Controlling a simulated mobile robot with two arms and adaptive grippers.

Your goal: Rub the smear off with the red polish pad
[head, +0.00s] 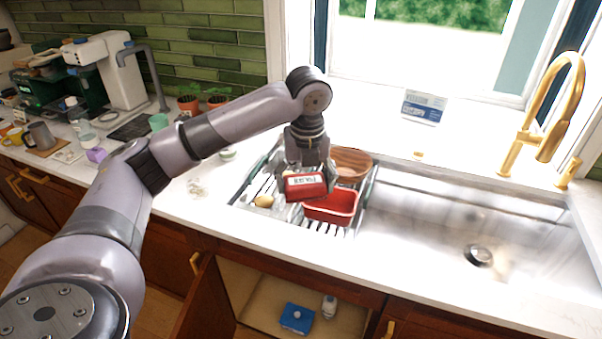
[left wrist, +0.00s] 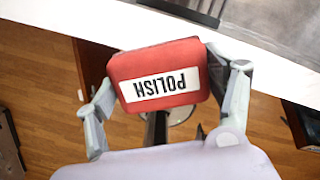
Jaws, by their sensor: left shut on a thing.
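The red polish pad (head: 305,187) is a red block with a white label reading POLISH. My left gripper (head: 308,172) is shut on it and holds it above the dish rack beside the sink. In the left wrist view the pad (left wrist: 160,80) sits between both fingers, its label facing the camera. I cannot make out the smear for certain; a pale, blurry patch (head: 197,188) lies on the counter left of the rack, and I cannot tell what it is. My right gripper is not in view.
The dish rack (head: 243,192) holds a red tub (head: 333,206) and a wooden bowl (head: 352,160). The sink (head: 430,215) with a gold faucet (head: 541,135) is at right. A coffee machine (head: 105,68) and plants stand at left. The counter's front strip is clear.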

